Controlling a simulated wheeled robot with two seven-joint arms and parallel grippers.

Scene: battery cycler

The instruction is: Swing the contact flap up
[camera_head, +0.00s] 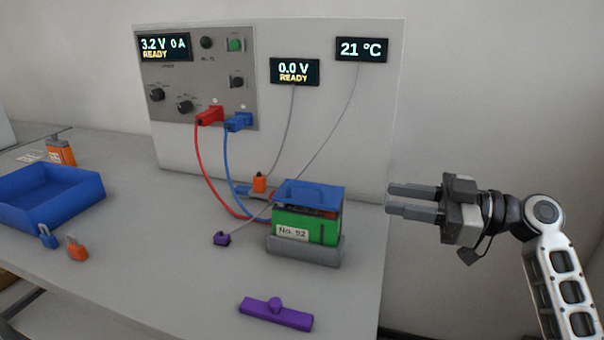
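A green battery (300,229) labelled "No. 92" sits upright in a grey cradle (305,252) on the bench. A blue flap (305,190) with a raised handle-like part lies across the battery's top; I take it for the contact flap. It looks down, and its hinge cannot be made out. My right gripper (397,199) is to the right of the battery, apart from it, with its fingers pointing left. Its two fingers are apart with nothing between them. My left gripper is out of view.
The cycler panel (270,130) stands behind, with red (209,118) and blue (238,122) plugs and hanging cables. A purple bar (276,314) lies in front. A blue tray (50,192), padlocks (77,248) and an orange item (60,151) are at left.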

